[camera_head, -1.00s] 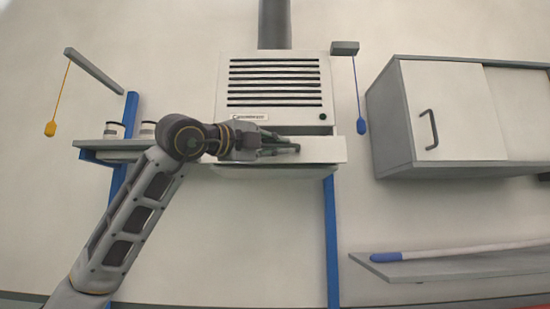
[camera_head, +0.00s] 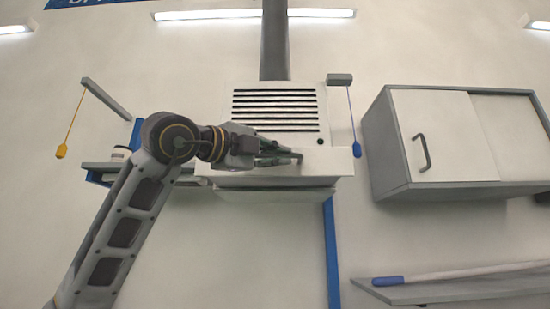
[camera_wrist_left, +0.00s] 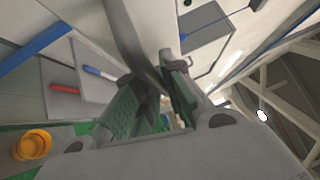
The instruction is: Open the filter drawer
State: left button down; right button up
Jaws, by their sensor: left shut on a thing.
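The filter unit (camera_head: 240,102) is a white wall box with dark slots and a grey duct above. Its filter drawer (camera_head: 328,162) is the wide white front below the slots, and it stands out from the box. My left gripper (camera_head: 290,157) reaches in from the left and is shut at the drawer front, on what seems to be its handle. The handle itself is mostly hidden by the fingers in the head view. In the left wrist view, the padded fingers (camera_wrist_left: 152,85) close around a grey bar (camera_wrist_left: 132,40). My right gripper is not in view.
A white cabinet (camera_head: 435,130) with a sliding door hangs at the right. A shelf (camera_head: 440,291) with a blue-tipped pole is below it. Pull cords with a yellow (camera_head: 62,150) and a blue tag (camera_head: 357,150) hang on both sides. A small shelf (camera_head: 97,168) is behind my arm.

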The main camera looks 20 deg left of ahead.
pick_arm(q)
jog(key=c, duration=1.5)
grip_release()
jog(key=shift+w, duration=0.1)
jog(key=v, duration=1.2)
jog(key=shift+f, duration=0.1)
